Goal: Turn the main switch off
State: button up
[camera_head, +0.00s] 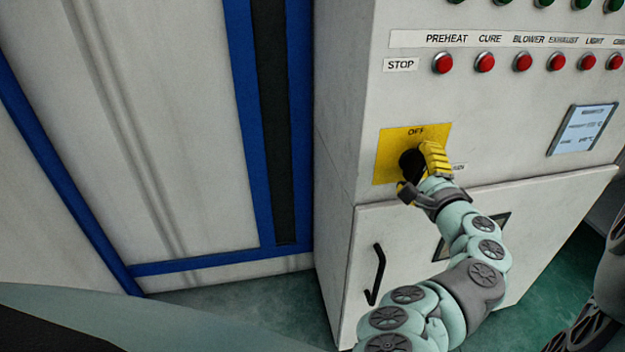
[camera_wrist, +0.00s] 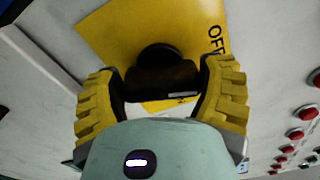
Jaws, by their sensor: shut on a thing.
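The main switch is a black rotary knob (camera_head: 409,160) on a yellow plate (camera_head: 390,165) low on the grey control cabinet. The plate has "OFF" printed at its top. In the wrist view the black knob (camera_wrist: 160,75) sits between the yellow ribbed fingers of my gripper (camera_wrist: 162,92), which is shut on it. A small pale mark shows on the knob near the right finger. "OFF" is at the right of the plate in that view. In the head view my gripper (camera_head: 418,172) covers the right and lower part of the plate, and the knob's exact angle is hard to tell.
Red STOP buttons (camera_head: 485,62) run in a row above the switch, with green buttons (camera_head: 543,3) higher up. A small display (camera_head: 582,129) is to the right. A cabinet door with a black handle (camera_head: 376,274) is below. Blue-framed panels (camera_head: 160,120) stand to the left.

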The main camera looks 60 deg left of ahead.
jog(key=shift+s+f+n+b, duration=0.15)
jog(key=shift+n+b, duration=0.85)
jog(key=shift+n, duration=0.6)
jog(key=o, duration=1.1)
jog(key=shift+d, duration=0.1)
jog(key=v, duration=1.1)
jog(key=shift+d, duration=0.35)
